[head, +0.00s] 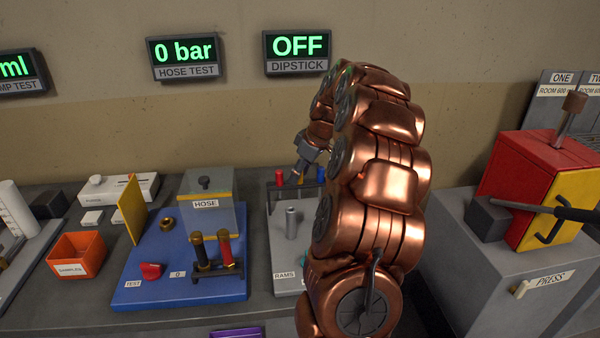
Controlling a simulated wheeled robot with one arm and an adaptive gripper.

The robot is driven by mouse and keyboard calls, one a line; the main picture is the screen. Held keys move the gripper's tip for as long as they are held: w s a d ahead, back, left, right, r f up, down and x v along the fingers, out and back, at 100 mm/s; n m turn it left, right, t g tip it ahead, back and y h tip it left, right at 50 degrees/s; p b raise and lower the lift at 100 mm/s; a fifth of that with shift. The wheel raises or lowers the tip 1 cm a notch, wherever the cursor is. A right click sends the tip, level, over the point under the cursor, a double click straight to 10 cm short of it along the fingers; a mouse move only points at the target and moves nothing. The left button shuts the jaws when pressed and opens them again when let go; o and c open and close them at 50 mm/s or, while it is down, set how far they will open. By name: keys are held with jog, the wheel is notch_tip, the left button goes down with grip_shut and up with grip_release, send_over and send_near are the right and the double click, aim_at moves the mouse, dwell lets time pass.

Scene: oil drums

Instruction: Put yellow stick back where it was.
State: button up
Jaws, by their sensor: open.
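A dark rack (277,199) stands at the back of the light grey RAMS board, to the left of my arm. A red-topped piece (279,177) and a blue-topped piece (321,174) stand upright at it. A small bit of yellow (301,180), seemingly the yellow stick, shows between them, right under my gripper. My gripper (300,172) points down at the rack and is open. Its fingers hide most of the yellow piece, so I cannot tell whether they touch it or how it is seated.
A grey cylinder (291,222) stands on the RAMS board (284,258). On the left, a blue board (181,265) carries a HOSE box (208,220), a yellow panel (131,208) and black and red cylinders. A red and yellow press (522,180) stands at right. The DIPSTICK display (297,50) reads OFF.

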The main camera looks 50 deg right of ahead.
jog(key=b+v, duration=0.2)
jog(key=v, duration=1)
jog(key=shift+s+r, duration=0.1)
jog(key=shift+r, duration=0.05)
jog(key=s+a+f+g+y, duration=0.1)
jog(key=a+f, duration=0.1)
jog(key=a, duration=1.1)
jog(key=s+a+f+g, duration=0.2)
jog(key=a, duration=1.1)
jog(key=s+a+f+m+g, duration=0.1)
jog(key=s+a+f, duration=0.3)
jog(key=s, duration=0.3)
jog(key=s+a+f+m+g+h, duration=0.1)
jog(key=s+a+f, duration=0.3)
jog(key=s, duration=0.4)
jog(key=s+a+f+m+g+h, duration=0.1)
jog(key=s+a+f, duration=0.3)
jog(key=s, duration=0.4)
jog(key=shift+a+f, duration=0.25)
jog(key=shift+a, duration=0.05)
